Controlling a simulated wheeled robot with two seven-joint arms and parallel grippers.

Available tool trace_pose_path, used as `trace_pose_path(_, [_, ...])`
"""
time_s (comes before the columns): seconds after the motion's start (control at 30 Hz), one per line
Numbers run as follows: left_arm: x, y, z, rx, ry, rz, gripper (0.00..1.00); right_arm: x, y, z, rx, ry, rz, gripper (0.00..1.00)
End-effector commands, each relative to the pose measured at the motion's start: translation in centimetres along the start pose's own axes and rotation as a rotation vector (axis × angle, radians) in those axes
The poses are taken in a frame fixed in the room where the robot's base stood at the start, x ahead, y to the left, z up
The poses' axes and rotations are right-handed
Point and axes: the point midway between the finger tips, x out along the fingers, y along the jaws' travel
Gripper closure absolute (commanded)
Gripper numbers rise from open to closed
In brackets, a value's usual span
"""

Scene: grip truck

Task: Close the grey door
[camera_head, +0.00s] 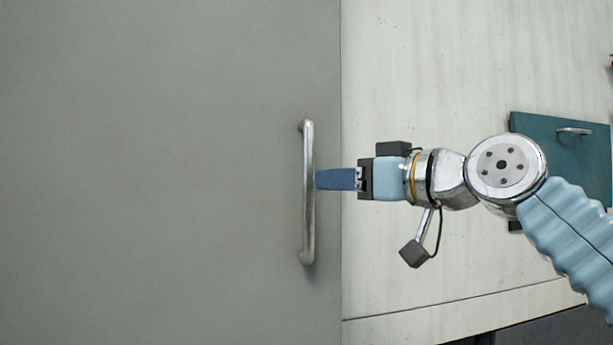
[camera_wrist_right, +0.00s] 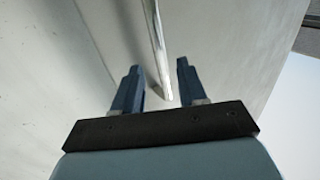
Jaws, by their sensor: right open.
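The grey door (camera_head: 150,180) fills the left half of the head view, with a vertical metal bar handle (camera_head: 308,225) near its right edge. My right gripper (camera_head: 320,179) comes in from the right, its fingertips at the middle of the handle. In the right wrist view the gripper (camera_wrist_right: 158,80) is open, its two blue fingers apart, and the handle (camera_wrist_right: 158,40) runs between them in the picture. I cannot tell whether a finger touches the handle. My left gripper is not in view.
A pale panel (camera_head: 430,70) lies to the right of the door edge, behind my right arm. A teal panel (camera_head: 540,140) with a small metal handle (camera_head: 574,131) is at the far right. A dark area shows at the bottom right.

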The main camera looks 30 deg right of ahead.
Motion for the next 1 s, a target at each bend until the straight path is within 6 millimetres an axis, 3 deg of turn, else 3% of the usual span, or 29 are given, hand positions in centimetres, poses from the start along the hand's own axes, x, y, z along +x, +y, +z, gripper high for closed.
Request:
trace_pose_path(0.1, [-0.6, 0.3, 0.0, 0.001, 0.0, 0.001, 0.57, 2.8, 0.0, -0.1, 0.0, -0.004, -0.001, 0.59])
trace_pose_path(0.3, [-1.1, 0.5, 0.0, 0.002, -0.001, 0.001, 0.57, 5.9, 0.0, -0.1, 0.0, -0.001, 0.0, 0.59])
trace_pose_path(0.73, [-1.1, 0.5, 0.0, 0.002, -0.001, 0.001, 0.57, 7.0, 0.0, 0.0, 0.0, 0.001, 0.001, 0.59])
trace_pose_path(1.0, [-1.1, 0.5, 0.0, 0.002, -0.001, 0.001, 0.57, 7.0, 0.0, 0.0, 0.0, 0.0, 0.001, 1.0])
